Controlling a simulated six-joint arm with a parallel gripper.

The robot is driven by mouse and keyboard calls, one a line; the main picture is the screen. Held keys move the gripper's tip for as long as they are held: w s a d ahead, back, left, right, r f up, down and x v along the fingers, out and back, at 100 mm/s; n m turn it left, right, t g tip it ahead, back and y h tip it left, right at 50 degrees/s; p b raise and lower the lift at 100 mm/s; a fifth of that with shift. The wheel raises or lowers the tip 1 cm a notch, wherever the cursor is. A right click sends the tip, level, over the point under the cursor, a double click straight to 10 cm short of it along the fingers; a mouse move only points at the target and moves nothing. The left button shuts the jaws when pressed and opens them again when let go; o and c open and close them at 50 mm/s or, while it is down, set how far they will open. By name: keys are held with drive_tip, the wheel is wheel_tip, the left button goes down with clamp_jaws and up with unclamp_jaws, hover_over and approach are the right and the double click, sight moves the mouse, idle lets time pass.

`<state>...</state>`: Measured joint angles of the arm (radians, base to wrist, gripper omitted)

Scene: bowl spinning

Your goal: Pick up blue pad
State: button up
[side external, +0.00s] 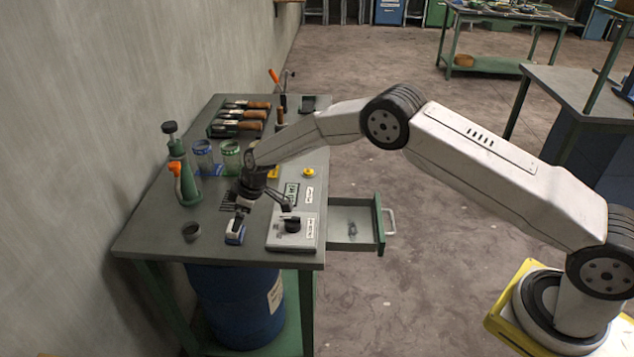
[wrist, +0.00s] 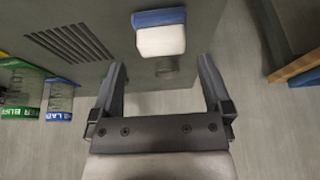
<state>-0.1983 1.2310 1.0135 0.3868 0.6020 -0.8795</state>
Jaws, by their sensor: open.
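The blue pad (side external: 235,236) is a small block with a blue part and a white part, resting on the workbench near its front edge. It also shows in the wrist view (wrist: 160,33), at the top centre. My gripper (wrist: 162,68) is open and empty, its two fingers apart. In the wrist view the pad is beyond the fingertips, roughly centred between them and not touching either. In the side view my gripper (side external: 261,215) is close above and behind the pad, partly covering it.
A grey box with a black knob (side external: 292,232) stands right of the pad. An open drawer (side external: 351,223) juts out right.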

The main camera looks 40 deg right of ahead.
drive_tip(key=shift+w+a+f, duration=0.1)
drive_tip(key=shift+f, duration=0.2)
drive_tip(key=shift+f, duration=0.1)
drive_tip(key=shift+x, duration=2.5)
drive_tip(key=shift+a, duration=0.15)
drive_tip(key=c, duration=1.1)
drive_tip(key=shift+r, duration=0.2)
